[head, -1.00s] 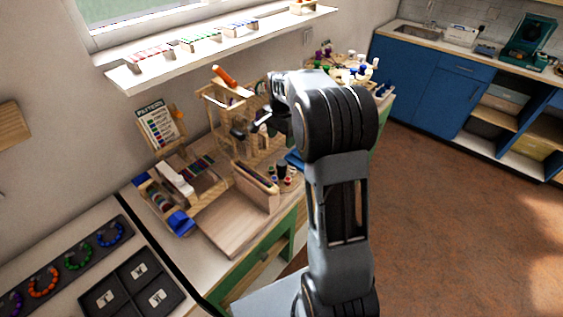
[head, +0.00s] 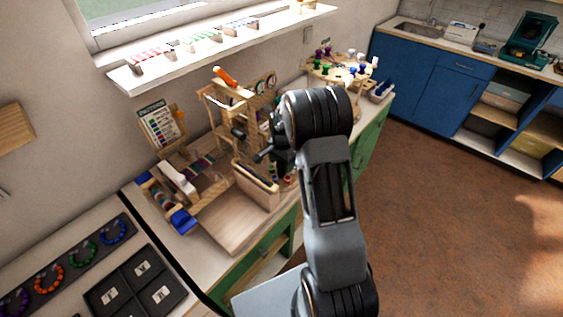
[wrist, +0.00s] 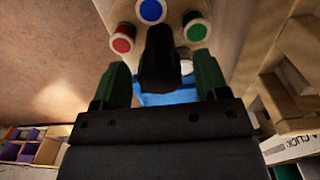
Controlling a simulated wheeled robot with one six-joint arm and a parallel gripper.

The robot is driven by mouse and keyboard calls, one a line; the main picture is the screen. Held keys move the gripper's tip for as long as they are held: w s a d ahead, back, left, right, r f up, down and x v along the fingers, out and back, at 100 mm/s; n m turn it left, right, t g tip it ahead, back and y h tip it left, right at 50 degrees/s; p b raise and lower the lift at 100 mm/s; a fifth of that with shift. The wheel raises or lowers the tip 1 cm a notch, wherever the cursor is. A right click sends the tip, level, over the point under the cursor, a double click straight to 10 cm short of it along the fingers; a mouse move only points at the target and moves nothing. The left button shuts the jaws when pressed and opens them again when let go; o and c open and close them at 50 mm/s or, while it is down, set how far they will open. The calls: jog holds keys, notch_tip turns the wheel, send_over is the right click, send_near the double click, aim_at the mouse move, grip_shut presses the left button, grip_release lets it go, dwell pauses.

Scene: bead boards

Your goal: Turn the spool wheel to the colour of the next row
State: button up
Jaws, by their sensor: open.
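The spool wheel shows in the wrist view as a cluster of round spool ends: a red spool (wrist: 122,40), a blue spool (wrist: 151,11) and a green spool (wrist: 196,30). A black upright handle (wrist: 158,58) stands in front of them. My gripper (wrist: 160,82) is open, with one dark green finger on each side of the handle; I cannot tell whether they touch it. In the head view my gripper (head: 270,156) points down over the bench, and the small spools (head: 289,180) are mostly hidden by my arm. The pattern card (head: 158,124) stands at the back left.
A wooden loom frame (head: 232,105) stands close behind my gripper. A wooden box (head: 256,184) is left of it. A round rack of coloured spools (head: 340,68) is at the back right. Bead trays (head: 133,284) lie at the lower left. The floor at right is clear.

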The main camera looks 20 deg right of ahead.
jog(key=c, duration=0.9)
jog(key=shift+n, duration=0.3)
jog(key=shift+f+n+b, duration=0.1)
jog(key=shift+n+b, duration=0.65)
jog(key=shift+n, duration=0.35)
jog(key=n+b, duration=0.1)
jog(key=n, duration=0.3)
jog(key=shift+b, duration=0.35)
jog(key=n+b, duration=0.1)
jog(key=n, duration=0.2)
jog(key=shift+n, duration=0.4)
jog(key=shift+n+b, duration=0.4)
jog(key=shift+n, duration=1.5)
